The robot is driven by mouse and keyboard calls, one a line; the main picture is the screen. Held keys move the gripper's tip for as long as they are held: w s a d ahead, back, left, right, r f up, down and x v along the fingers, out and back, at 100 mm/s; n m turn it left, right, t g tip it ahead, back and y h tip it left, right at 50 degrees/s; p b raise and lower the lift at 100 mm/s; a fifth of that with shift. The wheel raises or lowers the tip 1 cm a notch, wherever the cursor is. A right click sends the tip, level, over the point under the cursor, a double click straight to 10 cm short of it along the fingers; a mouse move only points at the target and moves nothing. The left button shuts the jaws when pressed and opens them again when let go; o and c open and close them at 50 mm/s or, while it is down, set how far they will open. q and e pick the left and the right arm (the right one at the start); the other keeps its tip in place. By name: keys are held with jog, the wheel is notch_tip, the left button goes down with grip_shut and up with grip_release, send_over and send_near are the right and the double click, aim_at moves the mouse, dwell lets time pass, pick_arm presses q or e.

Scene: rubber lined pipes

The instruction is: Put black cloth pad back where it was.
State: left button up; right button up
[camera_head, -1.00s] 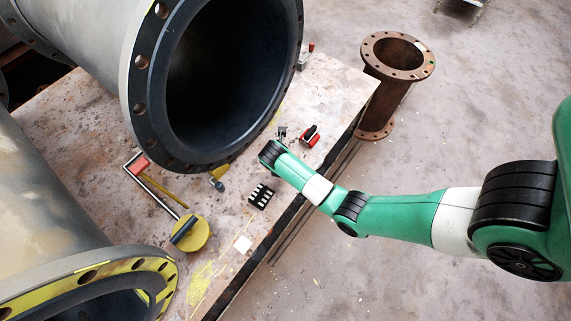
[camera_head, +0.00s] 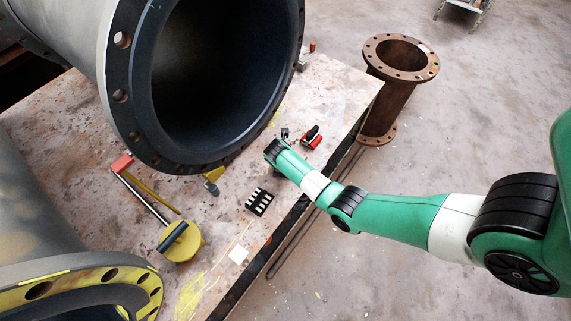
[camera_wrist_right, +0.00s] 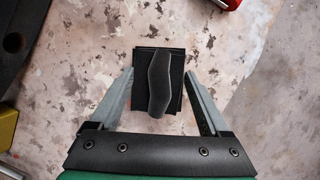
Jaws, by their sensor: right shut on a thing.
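The black cloth pad (camera_wrist_right: 158,82) shows in the right wrist view as a dark, roughly square piece with a curved raised strip on top. My right gripper (camera_wrist_right: 159,78) has its two grey fingers on either side of the pad and is shut on it. The pad is over the speckled bench top (camera_wrist_right: 80,50); I cannot tell whether it touches it. In the head view, my right arm reaches in from the right to the bench edge. The fingers are mostly hidden there, and a small dark piece (camera_head: 284,132) shows just beyond the wrist. My left gripper is not in view.
A red and black tool (camera_head: 312,138) lies near the wrist. Large flanged pipes (camera_head: 130,110) stand at left; a rusty pipe (camera_head: 400,60) is beyond the bench.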

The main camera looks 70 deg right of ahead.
jog(key=shift+f, duration=0.2)
jog(key=o, duration=1.3)
jog(key=shift+r, duration=0.3)
jog(key=p+v, duration=0.7)
jog(key=v, duration=0.5)
